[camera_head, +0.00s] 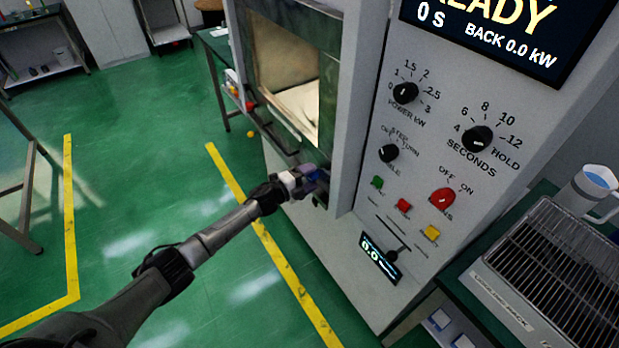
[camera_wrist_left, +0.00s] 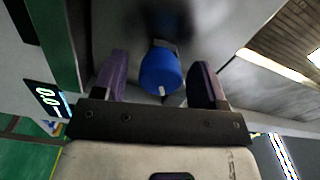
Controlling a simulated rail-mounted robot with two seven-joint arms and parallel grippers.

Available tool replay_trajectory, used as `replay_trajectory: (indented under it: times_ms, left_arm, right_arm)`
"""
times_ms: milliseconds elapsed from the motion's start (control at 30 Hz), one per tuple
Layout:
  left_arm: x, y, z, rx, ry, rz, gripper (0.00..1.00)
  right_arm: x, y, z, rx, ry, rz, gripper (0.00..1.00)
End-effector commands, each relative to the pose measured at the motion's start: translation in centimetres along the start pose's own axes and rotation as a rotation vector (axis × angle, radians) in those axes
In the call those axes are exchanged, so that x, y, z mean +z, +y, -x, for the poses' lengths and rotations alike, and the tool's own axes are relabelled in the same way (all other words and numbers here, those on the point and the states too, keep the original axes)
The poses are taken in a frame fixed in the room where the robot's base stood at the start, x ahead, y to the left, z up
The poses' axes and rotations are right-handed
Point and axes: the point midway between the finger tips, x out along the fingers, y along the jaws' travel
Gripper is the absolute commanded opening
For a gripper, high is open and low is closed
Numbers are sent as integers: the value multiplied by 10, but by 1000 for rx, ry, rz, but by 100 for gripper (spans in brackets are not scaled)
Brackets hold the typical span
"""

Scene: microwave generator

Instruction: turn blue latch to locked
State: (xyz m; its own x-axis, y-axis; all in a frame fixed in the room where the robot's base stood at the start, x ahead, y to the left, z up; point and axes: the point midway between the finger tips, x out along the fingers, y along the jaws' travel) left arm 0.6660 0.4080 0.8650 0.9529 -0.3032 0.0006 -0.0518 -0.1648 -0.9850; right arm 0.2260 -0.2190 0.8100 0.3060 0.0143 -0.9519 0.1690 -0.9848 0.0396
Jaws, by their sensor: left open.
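The blue latch (camera_wrist_left: 160,70) is a round blue knob with a short white mark at its lower edge in the left wrist view. It sits on a dark mount below the chamber opening of the machine. My left gripper (camera_head: 306,183) is open in front of it, with one purple finger on each side of the knob. Gaps show between the knob and both fingers. In the head view the gripper mostly hides the latch. My right gripper is not in view.
The grey machine front (camera_head: 350,185) carries black dials, coloured buttons and a small display (camera_head: 380,258). The open chamber (camera_head: 298,100) is above the gripper. A wire rack (camera_head: 560,265) and a jug (camera_head: 588,190) stand at the right.

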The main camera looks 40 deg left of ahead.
Motion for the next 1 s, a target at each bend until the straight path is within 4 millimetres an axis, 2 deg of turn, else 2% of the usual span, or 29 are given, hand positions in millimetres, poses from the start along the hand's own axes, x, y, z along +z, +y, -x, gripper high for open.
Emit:
replay_trajectory:
  times_ms: [233,367,800,1000]
  left_arm:
    - [0,0,2,1,-1,-1,66]
    - [1,0,14,2,-1,-1,66]
    - [0,0,94,3,0,-1,66]
    - [0,0,121,2,-1,0,66]
  right_arm:
    - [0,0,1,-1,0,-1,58]
    - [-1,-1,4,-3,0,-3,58]
    - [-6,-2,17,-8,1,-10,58]
    - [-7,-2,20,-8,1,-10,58]
